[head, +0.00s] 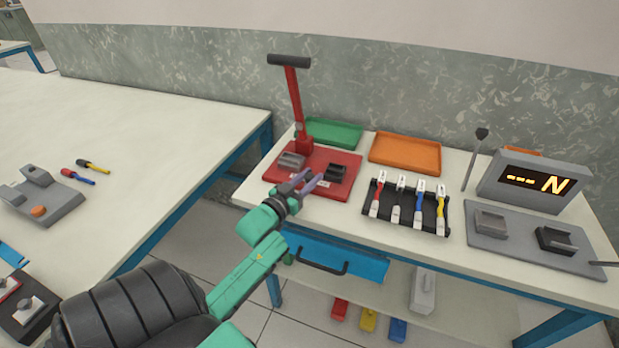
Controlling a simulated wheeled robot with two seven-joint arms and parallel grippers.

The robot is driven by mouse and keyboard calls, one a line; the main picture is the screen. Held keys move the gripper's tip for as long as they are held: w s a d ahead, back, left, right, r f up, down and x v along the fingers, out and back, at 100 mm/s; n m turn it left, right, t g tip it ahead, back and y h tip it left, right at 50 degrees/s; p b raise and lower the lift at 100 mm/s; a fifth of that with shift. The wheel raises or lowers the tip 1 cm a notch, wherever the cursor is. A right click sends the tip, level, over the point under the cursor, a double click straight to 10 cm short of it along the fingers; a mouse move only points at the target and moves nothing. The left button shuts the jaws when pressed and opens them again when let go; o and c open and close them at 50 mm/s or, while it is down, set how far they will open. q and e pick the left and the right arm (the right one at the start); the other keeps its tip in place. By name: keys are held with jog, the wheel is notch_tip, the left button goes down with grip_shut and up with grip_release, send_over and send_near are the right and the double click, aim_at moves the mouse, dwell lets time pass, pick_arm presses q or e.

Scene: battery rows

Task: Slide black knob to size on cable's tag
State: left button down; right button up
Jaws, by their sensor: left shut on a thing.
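My left gripper (304,186) reaches from below to the front edge of the red press (345,155). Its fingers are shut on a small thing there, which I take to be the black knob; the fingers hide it. A pale scale strip on the press's front is partly covered by the fingers, and its marks are too small to read. Several cables, including a red one (376,197) and a blue one (418,203), lie in a black rack (429,230) to the right. They have white tags whose writing I cannot read. My right gripper is not in view.
The press has a tall lever (294,95). Behind it are a green tray (333,133) and an orange tray (404,153). A grey tester (534,182) showing "--- N" stands at right. A blue drawer (368,265) is below the bench edge. A second table (130,130) is at left.

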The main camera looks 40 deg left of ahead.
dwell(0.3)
pick_arm(q)
jog(key=a, duration=0.2)
jog(key=s+a+p, duration=0.1)
jog(key=a, duration=0.1)
jog(key=s+a, duration=0.1)
jog(key=a, duration=0.1)
jog(key=c, duration=0.6)
grip_release()
jog(key=shift+o, duration=0.3)
jog(key=shift+s+a, duration=0.1)
jog(key=shift+a, duration=0.05)
